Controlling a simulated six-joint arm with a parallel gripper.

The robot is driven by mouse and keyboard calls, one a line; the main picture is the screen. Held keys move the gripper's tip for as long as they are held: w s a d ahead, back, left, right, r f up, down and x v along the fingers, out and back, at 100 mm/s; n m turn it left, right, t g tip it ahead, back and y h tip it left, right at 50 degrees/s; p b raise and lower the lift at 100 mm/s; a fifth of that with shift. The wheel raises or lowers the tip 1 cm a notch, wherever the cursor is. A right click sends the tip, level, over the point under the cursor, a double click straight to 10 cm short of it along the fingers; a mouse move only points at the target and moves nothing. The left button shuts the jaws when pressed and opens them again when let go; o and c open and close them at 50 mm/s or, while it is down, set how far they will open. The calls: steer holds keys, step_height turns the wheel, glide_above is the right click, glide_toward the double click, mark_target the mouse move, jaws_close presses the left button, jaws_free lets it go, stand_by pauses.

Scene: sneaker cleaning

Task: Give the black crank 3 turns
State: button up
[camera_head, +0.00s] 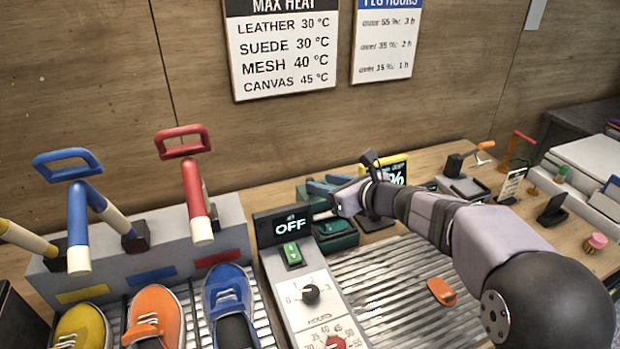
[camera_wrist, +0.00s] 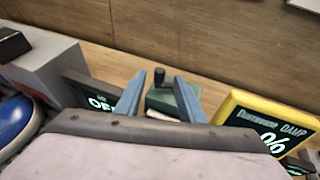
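The black crank (camera_wrist: 158,78) shows in the wrist view as a short upright black handle on a green box (camera_wrist: 160,100). My gripper (camera_wrist: 157,83) is open, with one blue-grey finger on each side of the crank in that view. I cannot tell how far the fingertips are from the handle, and I see no clear contact. In the head view my gripper (camera_head: 318,188) reaches left, above and behind the green box (camera_head: 336,238), beside the OFF display. The crank handle cannot be made out in the head view.
The OFF display (camera_head: 283,226) stands left of the green box, and a yellow-framed screen (camera_head: 396,160) stands right. Sneakers (camera_head: 155,316) lie on a rack at the left, below coloured handles (camera_head: 78,225). An orange object (camera_head: 441,291) rests on the ribbed tray (camera_head: 385,300). A wooden wall is behind.

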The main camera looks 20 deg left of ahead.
mark_target(310, 178)
steer(key=shift+p+x, duration=0.9)
steer(key=shift+x, duration=2.45)
steer(key=shift+c, duration=0.3)
jaws_close()
